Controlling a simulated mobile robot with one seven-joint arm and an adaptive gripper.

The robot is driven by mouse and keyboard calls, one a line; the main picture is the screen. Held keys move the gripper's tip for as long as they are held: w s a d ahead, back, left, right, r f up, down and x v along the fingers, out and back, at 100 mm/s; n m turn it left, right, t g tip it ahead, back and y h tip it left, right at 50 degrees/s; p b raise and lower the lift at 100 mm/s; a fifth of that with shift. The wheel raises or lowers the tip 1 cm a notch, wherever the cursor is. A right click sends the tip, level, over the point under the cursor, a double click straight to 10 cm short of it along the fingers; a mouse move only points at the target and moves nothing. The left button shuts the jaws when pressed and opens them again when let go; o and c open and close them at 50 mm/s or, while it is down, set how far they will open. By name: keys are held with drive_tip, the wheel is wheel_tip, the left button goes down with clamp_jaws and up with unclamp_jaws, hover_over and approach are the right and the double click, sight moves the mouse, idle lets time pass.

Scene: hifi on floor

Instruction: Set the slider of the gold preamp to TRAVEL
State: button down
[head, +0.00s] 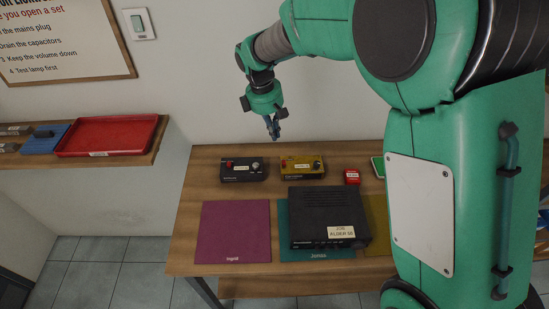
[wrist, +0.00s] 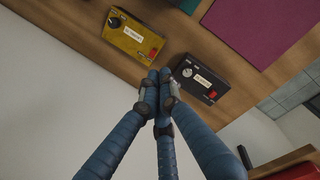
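The gold preamp (head: 302,167) sits at the back of the wooden table, with a white label, a red part and a dark knob on its face. It also shows in the wrist view (wrist: 122,39), upper left. Its slider and the TRAVEL mark are too small to make out. A similar black preamp (head: 240,174) stands just left of it; in the wrist view it is right of centre (wrist: 213,70). My gripper (head: 273,132) hangs above and behind the two preamps, touching neither. In the wrist view its blue fingers (wrist: 157,88) meet at the tips, with nothing between them.
A large black hi-fi unit (head: 318,205) stands on a teal mat (head: 284,248) in front. A purple mat (head: 235,229) lies to the left and is bare. A small red object (head: 352,176) is right of the gold preamp. The wall is close behind the table.

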sight(283, 163)
drive_tip(key=w+a+f+n+h+p, duration=0.1)
drive_tip(key=w+a+f+n, duration=0.2)
drive_tip(key=a+f, duration=0.3)
wheel_tip(283, 163, down, 3)
drive_tip(key=shift+w+r+g, duration=0.15)
drive_tip(key=shift+w+g, duration=0.15)
drive_tip(key=shift+w, duration=0.25)
drive_tip(key=x, duration=0.9)
drive_tip(key=d, duration=0.1)
drive_tip(key=d+f, duration=0.1)
drive_tip(key=shift+d, duration=0.4)
drive_tip(key=shift+d+b, duration=0.3)
drive_tip(key=shift+d, duration=0.35)
drive_tip(key=shift+d+p, duration=0.4)
drive_tip(key=shift+d, duration=1.1)
